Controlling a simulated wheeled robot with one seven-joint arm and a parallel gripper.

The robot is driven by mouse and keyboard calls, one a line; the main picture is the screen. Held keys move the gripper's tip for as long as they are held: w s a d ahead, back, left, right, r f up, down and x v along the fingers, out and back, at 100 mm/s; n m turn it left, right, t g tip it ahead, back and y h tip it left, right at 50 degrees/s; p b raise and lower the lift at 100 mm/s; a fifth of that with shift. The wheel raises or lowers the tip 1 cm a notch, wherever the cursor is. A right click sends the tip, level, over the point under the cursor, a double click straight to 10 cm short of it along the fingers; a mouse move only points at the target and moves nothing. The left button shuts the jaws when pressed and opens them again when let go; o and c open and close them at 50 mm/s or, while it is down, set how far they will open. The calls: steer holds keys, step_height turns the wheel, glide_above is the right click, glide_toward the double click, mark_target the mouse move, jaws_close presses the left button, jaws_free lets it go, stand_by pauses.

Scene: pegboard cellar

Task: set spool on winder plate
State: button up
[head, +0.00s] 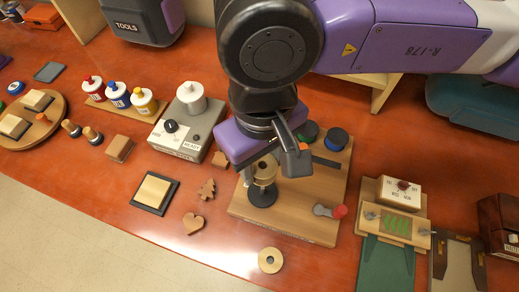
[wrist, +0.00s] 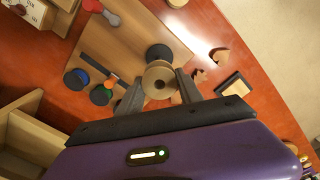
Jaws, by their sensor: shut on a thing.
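My gripper (head: 264,170) is shut on a tan wooden spool (head: 265,172), which also shows between the two fingers in the wrist view (wrist: 160,80). The spool has a centre hole and looks upright. The dark round winder plate (head: 262,194) is on the wooden board (head: 290,215), just below the spool in the head view. In the wrist view the plate (wrist: 159,52) shows beyond the spool, partly covered by it. I cannot tell the exact gap between spool and plate. A finger hides part of the spool in the head view.
Blue (head: 336,139) and green (head: 307,132) discs and a red-knobbed crank (head: 338,211) are on the board. A loose wooden ring (head: 271,260) lies in front. Wooden heart (head: 193,223) and tree (head: 206,189) lie between.

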steer(key=shift+f+b, duration=0.3)
steer(key=shift+f, duration=1.55)
steer(key=shift+f+b, duration=0.9)
steer(key=shift+b, duration=0.35)
steer(key=shift+f, duration=0.15)
steer(key=shift+b, duration=0.5)
steer(key=shift+b, duration=0.85)
steer(key=shift+f+b, duration=0.25)
steer(key=shift+b, duration=0.5)
steer(key=shift+f+b, duration=1.15)
steer(key=shift+b, duration=1.15)
stand_by(0.3)
